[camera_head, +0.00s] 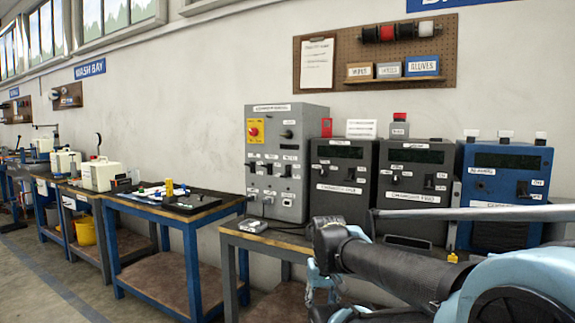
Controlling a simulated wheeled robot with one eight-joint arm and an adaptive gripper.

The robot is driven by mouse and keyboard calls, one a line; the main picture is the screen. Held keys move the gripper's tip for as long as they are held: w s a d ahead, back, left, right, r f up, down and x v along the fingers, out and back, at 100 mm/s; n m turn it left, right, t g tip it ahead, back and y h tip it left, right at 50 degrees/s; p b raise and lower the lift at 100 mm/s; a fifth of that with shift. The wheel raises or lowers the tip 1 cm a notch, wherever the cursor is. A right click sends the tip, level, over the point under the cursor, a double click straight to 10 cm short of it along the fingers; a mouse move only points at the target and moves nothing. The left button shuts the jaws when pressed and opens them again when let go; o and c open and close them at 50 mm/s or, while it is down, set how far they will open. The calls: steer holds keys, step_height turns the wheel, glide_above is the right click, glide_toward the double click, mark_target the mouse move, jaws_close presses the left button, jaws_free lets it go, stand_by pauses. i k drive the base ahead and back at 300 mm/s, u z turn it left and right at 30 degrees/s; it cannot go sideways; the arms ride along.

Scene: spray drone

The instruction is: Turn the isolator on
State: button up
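The isolator is likely the red knob on a yellow plate (254,131), at the upper left of a grey metal switch panel (290,165) against the wall. The knob's exact turn position is too small to read. A dark rotary knob sits to its right, with several small labelled switches below. My arm reaches in from the lower right. What looks like my gripper (318,285) is low in the picture, in front of the bench and below and right of the panel, apart from the knob. Its fingers are partly hidden, so its opening cannot be told.
Dark grey charger-like units (341,178) and a blue unit (505,185) stand right of the panel. A small grey device (252,226) lies at the bench's front edge. A blue-framed table (150,204) with a black tray stands left. Floor at lower left is clear.

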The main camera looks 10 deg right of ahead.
mark_target(253, 132)
steer(key=k, duration=1.25)
steer(key=u, duration=0.55)
steer(key=i, duration=0.95)
steer(key=u, duration=0.55)
steer(key=i, duration=0.65)
steer(key=z, duration=0.05)
